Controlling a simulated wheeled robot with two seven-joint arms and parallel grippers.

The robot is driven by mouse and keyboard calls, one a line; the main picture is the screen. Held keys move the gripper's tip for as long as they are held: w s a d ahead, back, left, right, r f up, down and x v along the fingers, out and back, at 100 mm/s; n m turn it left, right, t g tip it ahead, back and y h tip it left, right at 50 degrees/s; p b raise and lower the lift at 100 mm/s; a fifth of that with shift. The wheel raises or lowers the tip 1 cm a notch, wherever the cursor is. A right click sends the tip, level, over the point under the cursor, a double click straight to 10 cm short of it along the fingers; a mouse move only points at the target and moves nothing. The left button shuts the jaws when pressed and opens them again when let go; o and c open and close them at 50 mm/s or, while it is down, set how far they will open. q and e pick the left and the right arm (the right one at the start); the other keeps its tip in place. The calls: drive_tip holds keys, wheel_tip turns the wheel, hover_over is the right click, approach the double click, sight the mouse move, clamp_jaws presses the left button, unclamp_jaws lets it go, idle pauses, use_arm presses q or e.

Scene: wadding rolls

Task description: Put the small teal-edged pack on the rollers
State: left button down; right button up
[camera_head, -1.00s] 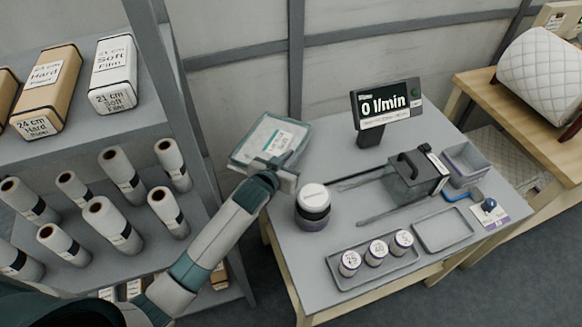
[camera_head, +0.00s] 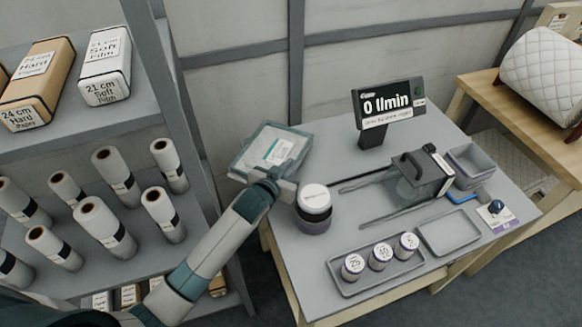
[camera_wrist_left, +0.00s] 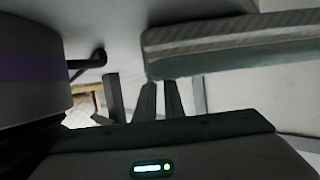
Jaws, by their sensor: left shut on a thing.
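The flat pack (camera_head: 262,150) with teal edges and a white label is at the left back of the table in the head view. My left gripper (camera_head: 279,179) is shut on its near edge and holds it tilted, apart from the tabletop. In the left wrist view the pack's teal edge (camera_wrist_left: 235,58) runs across the upper right, beyond the fingers (camera_wrist_left: 160,100). Two thin dark rods (camera_head: 362,184), which look like the rollers, lie parallel on the table beside a dark box. Nothing rests on them. My right gripper is not in view.
A lidded jar (camera_head: 314,207) stands close right of my left gripper, between it and the rods. A display (camera_head: 388,104) reading 0 l/min stands behind. A tray (camera_head: 350,283) with three small tins is in front. A shelf with rolls (camera_head: 120,176) stands left.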

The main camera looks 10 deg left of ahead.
use_arm(q)
drive_tip(key=shift+f, duration=0.15)
drive_tip(key=c, duration=1.9)
unclamp_jaws()
drive_tip(key=shift+o, duration=0.2)
drive_tip(key=shift+s, duration=0.1)
drive_tip(key=b+v, duration=0.1)
drive_tip(key=v, duration=0.9)
drive_tip(key=shift+s, duration=0.2)
drive_tip(key=shift+s+a+r+b, duration=0.15)
drive_tip(key=shift+s+r+b, duration=0.15)
drive_tip(key=shift+s+r, duration=0.3)
drive_tip(key=shift+f, duration=0.1)
